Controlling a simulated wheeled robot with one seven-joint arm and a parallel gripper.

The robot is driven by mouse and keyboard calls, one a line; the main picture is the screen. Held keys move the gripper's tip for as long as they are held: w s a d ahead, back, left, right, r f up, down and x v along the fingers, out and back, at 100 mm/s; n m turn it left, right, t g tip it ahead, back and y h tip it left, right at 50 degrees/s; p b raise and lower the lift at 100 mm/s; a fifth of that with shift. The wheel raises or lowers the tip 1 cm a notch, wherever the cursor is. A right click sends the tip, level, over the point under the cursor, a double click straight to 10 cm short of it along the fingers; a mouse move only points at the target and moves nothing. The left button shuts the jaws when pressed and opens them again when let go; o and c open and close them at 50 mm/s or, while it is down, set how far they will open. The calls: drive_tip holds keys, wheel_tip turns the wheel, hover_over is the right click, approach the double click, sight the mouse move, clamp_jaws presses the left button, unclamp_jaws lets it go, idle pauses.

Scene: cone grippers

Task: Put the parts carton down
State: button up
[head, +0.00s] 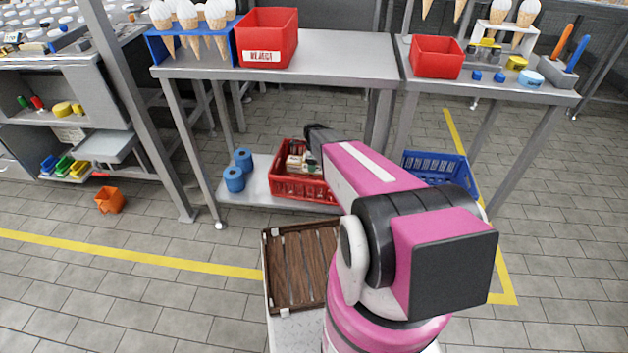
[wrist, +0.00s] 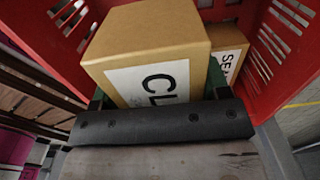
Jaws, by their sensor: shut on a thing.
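A tan carton (wrist: 148,45) with a white label starting "CL" fills the middle of the wrist view. My gripper (wrist: 157,98) is shut on it, with a dark green finger at each side. The carton is at the red crate (wrist: 270,75), between its slatted walls; I cannot tell whether its underside touches the crate floor. A second tan carton (wrist: 229,58), labelled "SEA", is just right of it. In the head view the red crate (head: 290,188) stands on the low shelf, and my arm hides the gripper and part of the crate.
Blue rolls (head: 234,179) stand left of the crate on the low shelf (head: 255,197). A blue crate (head: 440,168) is to the right. A brown slatted crate (head: 300,262) is nearer me. The table (head: 335,60) above bears a red reject bin (head: 267,35).

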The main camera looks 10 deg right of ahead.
drive_tip(key=shift+f, duration=5.15)
drive_tip(key=shift+f, duration=0.15)
drive_tip(key=o, duration=1)
